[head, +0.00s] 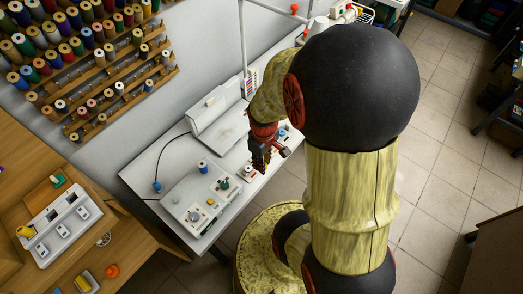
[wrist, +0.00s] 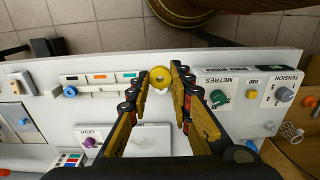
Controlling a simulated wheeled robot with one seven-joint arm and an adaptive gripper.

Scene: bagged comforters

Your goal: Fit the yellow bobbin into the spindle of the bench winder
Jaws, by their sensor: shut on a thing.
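The yellow bobbin (wrist: 160,75) is between my fingertips in the wrist view, its round end with a dark centre facing the camera. My gripper (wrist: 161,90) is shut on it; a pale part shows just below the yellow. In the head view my gripper (head: 263,160) hangs over the white bench, and I cannot make out the bobbin there. The winder's white control panel (wrist: 240,85), marked METRES and TENSION, lies right of the gripper in the wrist view. It also shows in the head view (head: 180,190). I cannot pick out the spindle for sure.
In the wrist view a green knob (wrist: 220,97) and a grey knob (wrist: 285,94) stand up on the panel. A blue knob (wrist: 70,91) and a purple knob (wrist: 90,142) are to the left. A thread rack (head: 90,60) hangs on the wall; a wooden bench (head: 30,150) stands left.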

